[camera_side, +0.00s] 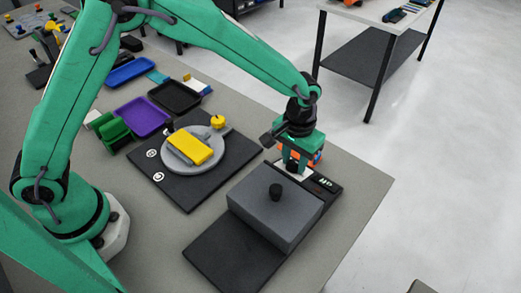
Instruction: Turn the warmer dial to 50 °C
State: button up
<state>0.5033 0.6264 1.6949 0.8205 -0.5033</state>
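My gripper (296,168), with green and orange parts, points down over a white patch (306,174) beside the panel, behind the box. The dial itself is not clear and may be hidden under the fingers. I cannot tell whether the fingers touch or grip anything.
Left of the warmer, a black mat (188,199) holds a round grey plate (233,160) with a yellow block (195,148) on it. Purple (143,117), black (174,97) and blue (130,71) trays lie further back. The table's right edge is close to the warmer.

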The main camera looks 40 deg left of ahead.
aim_at(293, 162)
jog(key=shift+a+m, duration=0.1)
jog(key=shift+m, duration=0.6)
jog(key=o, duration=1)
jog(key=shift+c, duration=0.2)
jog(key=shift+r, duration=3.95)
